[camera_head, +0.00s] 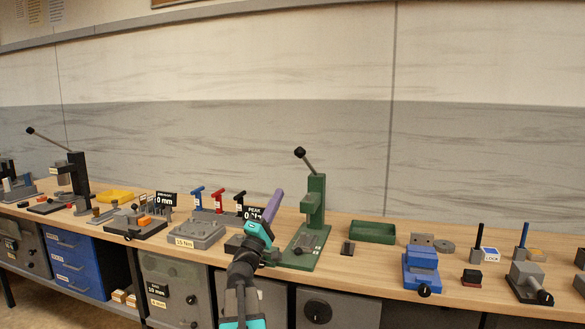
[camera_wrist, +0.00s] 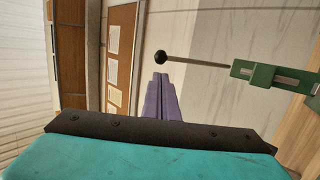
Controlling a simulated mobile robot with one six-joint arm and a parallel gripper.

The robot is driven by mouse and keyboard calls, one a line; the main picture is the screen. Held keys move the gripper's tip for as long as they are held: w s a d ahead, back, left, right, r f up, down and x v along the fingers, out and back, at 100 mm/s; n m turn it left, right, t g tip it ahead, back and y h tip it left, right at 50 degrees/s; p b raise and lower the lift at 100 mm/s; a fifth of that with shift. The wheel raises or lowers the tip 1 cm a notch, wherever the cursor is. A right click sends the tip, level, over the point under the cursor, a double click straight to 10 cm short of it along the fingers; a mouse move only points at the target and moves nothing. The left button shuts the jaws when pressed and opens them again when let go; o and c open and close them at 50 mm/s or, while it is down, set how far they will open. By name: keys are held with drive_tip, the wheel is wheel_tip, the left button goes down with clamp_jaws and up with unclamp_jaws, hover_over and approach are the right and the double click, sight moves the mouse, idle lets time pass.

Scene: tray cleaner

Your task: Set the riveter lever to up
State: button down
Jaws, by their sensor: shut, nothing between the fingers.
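A green bench press (camera_head: 315,205) stands upright at the middle of the workbench; I take it to be the riveter, though no label on it is readable. Its lever (camera_head: 309,163) is a thin rod slanting up and left from the top of the column to a black ball knob (camera_head: 300,152). In the wrist view, which is turned sideways, the knob (camera_wrist: 160,57) and rod are just past my fingertips. My gripper (camera_head: 279,193), with purple fingers, is shut and empty, left of the column and below the knob. It appears apart from the lever; the depth gap is unclear.
A black press (camera_head: 76,175) with a similar raised lever stands at the left. A green tray (camera_head: 373,232) and a blue vise-like device (camera_head: 421,268) are to the right. A grey block labelled 15 Nm (camera_head: 198,233) is left of my arm. Space above the bench is clear.

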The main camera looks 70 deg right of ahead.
sight(298, 157)
drive_tip(key=shift+p+x, duration=2.35)
drive_tip(key=shift+x, duration=4.65)
